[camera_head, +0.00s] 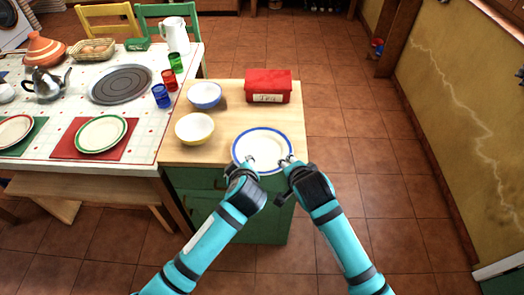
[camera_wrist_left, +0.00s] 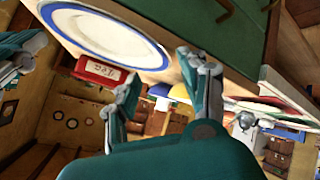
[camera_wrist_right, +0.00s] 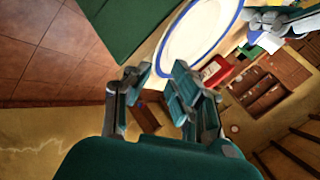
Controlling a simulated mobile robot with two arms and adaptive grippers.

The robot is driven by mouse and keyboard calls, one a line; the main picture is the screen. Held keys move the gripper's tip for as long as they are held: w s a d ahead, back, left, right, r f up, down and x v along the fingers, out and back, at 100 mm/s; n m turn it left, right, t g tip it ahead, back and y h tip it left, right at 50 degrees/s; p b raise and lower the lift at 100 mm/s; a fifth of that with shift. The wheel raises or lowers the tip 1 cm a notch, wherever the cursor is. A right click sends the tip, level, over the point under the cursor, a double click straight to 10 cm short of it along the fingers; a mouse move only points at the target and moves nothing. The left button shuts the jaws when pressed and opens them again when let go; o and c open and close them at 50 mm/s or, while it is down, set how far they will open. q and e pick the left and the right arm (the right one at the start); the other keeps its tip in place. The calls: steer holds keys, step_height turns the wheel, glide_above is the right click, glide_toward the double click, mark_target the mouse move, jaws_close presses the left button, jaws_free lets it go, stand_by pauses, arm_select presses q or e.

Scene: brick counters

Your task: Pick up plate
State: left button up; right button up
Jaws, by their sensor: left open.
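The white plate with a blue rim (camera_head: 263,146) lies flat near the front edge of the wooden counter. My left gripper (camera_head: 250,161) is open at the plate's front-left rim. My right gripper (camera_head: 287,160) is open at its front-right rim. In the left wrist view the plate (camera_wrist_left: 105,35) lies beyond the parted fingers (camera_wrist_left: 158,72), with nothing between them. In the right wrist view the plate (camera_wrist_right: 196,42) is beyond the parted fingers (camera_wrist_right: 161,72), which are also empty. Whether any fingertip touches the rim cannot be told.
The counter (camera_head: 231,109) also holds a yellow bowl (camera_head: 194,128), a blue bowl (camera_head: 205,95) and a red tin box (camera_head: 268,86) behind the plate. A laid table (camera_head: 60,112) with plates and coloured glasses adjoins at left. The floor at right (camera_head: 400,180) is clear.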

mark_target(240, 159)
arm_select(q)
steer(key=x, duration=0.5)
steer(key=shift+w+f, duration=0.25)
steer(key=shift+w, duration=0.05)
arm_select(e)
steer(key=x, duration=0.6)
arm_select(q)
steer(key=c, duration=0.4)
arm_select(e)
steer(key=shift+s, duration=0.1)
steer(key=c, duration=0.4)
arm_select(q)
jaws_close()
arm_select(e)
jaws_close()
